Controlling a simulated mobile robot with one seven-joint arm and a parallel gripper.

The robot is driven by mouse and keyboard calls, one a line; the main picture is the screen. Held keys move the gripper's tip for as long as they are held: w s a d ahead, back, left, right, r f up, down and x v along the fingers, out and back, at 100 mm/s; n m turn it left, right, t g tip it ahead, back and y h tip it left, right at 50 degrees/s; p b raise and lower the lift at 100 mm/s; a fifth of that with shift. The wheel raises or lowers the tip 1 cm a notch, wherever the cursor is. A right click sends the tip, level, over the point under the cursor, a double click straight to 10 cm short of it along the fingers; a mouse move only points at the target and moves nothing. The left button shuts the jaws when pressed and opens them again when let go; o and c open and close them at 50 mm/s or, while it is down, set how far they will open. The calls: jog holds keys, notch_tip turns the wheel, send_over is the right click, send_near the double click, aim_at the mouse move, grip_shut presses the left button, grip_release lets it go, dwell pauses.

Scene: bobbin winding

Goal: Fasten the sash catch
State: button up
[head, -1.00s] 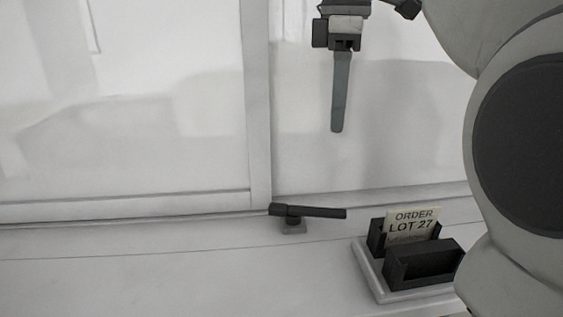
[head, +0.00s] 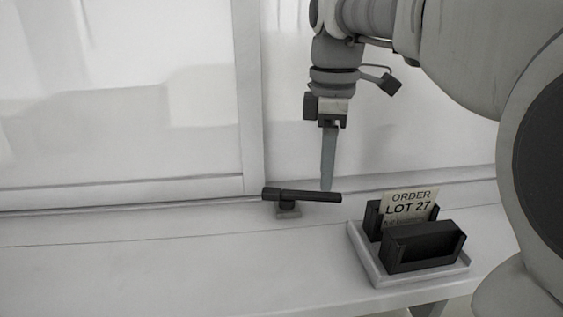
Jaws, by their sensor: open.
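The sash catch (head: 302,195) is a dark lever on a small grey base, standing on the white sill in front of the window frame. Its handle points to the right, roughly along the sill. My gripper (head: 327,188) points down with its long grey fingers just above or behind the right end of the handle. From this side the fingers overlap, so the gap between them is hidden. I cannot tell whether they touch the handle. The gripper holds nothing that I can see.
A light tray (head: 375,272) on the sill to the right carries a dark holder (head: 424,248) with a card (head: 408,205) reading "ORDER LOT 27". The window's upright frame (head: 248,100) stands behind. The sill left of the catch is clear.

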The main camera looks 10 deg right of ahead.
aim_at(324, 193)
jog(key=shift+f, duration=1.85)
grip_shut()
